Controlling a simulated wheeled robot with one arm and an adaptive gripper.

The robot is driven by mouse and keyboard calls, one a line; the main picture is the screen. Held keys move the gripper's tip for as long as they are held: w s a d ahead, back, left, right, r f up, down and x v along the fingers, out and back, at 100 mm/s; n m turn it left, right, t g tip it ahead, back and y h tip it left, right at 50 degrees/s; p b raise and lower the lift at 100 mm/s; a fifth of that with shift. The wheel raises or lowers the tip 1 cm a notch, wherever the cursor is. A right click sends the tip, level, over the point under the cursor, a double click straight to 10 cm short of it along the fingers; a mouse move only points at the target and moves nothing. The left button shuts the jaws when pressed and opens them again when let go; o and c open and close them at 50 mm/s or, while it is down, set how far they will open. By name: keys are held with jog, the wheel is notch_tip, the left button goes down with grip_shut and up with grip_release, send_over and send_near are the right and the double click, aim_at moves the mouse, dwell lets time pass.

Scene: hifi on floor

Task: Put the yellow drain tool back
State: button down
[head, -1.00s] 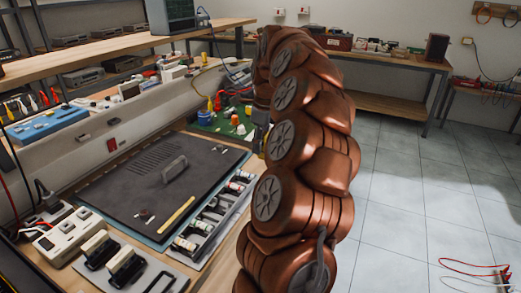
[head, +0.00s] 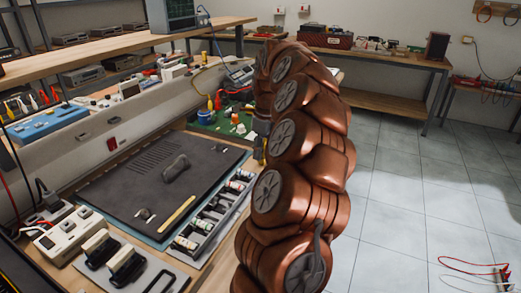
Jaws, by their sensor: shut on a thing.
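My copper arm rises through the middle of the head view and bends down at its far end. Only a dark sliver of my gripper (head: 261,128) shows at the arm's left edge, by the green board; its fingers are mostly hidden behind my arm. A small yellow bit at its lower end looks like part of the yellow drain tool (head: 264,151), the rest hidden. My gripper is shut on it.
A green board (head: 222,126) with a blue cylinder (head: 206,117) and yellow and red parts stands left of my gripper. A grey tray (head: 211,222) of small cylinders lies along the bench edge. The tiled floor (head: 420,190) at right is mostly clear.

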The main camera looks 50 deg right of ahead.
jog(key=shift+f, duration=0.15)
jog(key=c, duration=0.8)
grip_release()
jog(key=shift+c, duration=0.2)
jog(key=shift+s+d+r, duration=0.1)
jog(key=shift+s+r, duration=0.15)
jog(key=shift+r, duration=1.8)
jog(key=shift+s+d+r, duration=0.1)
jog(key=shift+s+r, duration=0.1)
jog(key=shift+r, duration=1.85)
jog(key=shift+s+d+r, duration=0.1)
jog(key=shift+s+r, duration=0.15)
jog(key=shift+r, duration=1.8)
jog(key=shift+a, duration=0.1)
